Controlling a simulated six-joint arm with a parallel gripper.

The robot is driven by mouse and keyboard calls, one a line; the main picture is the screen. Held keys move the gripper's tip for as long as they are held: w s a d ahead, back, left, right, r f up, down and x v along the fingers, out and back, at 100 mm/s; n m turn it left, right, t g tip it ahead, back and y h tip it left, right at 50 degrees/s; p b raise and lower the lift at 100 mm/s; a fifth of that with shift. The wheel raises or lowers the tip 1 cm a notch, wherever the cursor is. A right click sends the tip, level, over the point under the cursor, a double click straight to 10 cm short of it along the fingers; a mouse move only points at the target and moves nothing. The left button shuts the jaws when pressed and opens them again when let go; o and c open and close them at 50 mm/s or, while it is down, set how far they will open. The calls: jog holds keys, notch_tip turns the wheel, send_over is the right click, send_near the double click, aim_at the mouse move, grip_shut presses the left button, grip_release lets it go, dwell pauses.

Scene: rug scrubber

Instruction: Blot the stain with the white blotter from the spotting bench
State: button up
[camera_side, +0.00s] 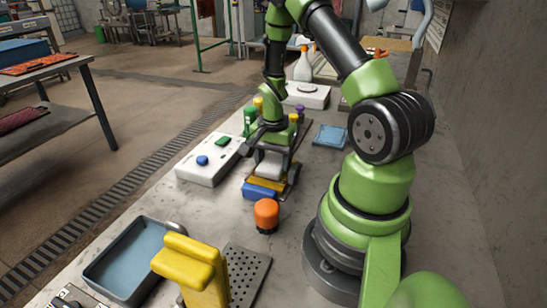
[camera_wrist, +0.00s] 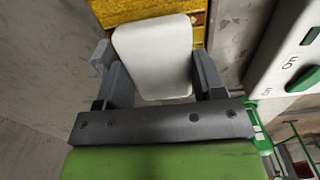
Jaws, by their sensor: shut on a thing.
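My gripper (camera_side: 270,160) points down over the bench and is shut on the white blotter (camera_side: 268,169). In the wrist view, the white blotter (camera_wrist: 153,58) lies between the two fingers of my gripper (camera_wrist: 157,75), one at each side. A yellow-orange patterned piece (camera_wrist: 140,12) lies beyond the blotter; the yellow piece also shows in the side view (camera_side: 272,186), below the blotter. I cannot tell whether the blotter touches it. No stain can be made out; the blotter and gripper cover part of that area.
A blue block (camera_side: 258,191) and an orange-capped jar (camera_side: 266,215) stand in front. A white switch box (camera_side: 207,163) is at left. Bottles with green (camera_side: 249,120) and purple (camera_side: 299,110) tops stand close behind. A blue cloth (camera_side: 330,136) lies right; a water tray (camera_side: 135,262) sits front left.

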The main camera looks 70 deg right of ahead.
jog(key=shift+f, duration=0.5)
dwell(0.6)
jog(key=shift+s, duration=0.1)
dwell(1.7)
dwell(1.1)
jog(key=shift+r, duration=3.55)
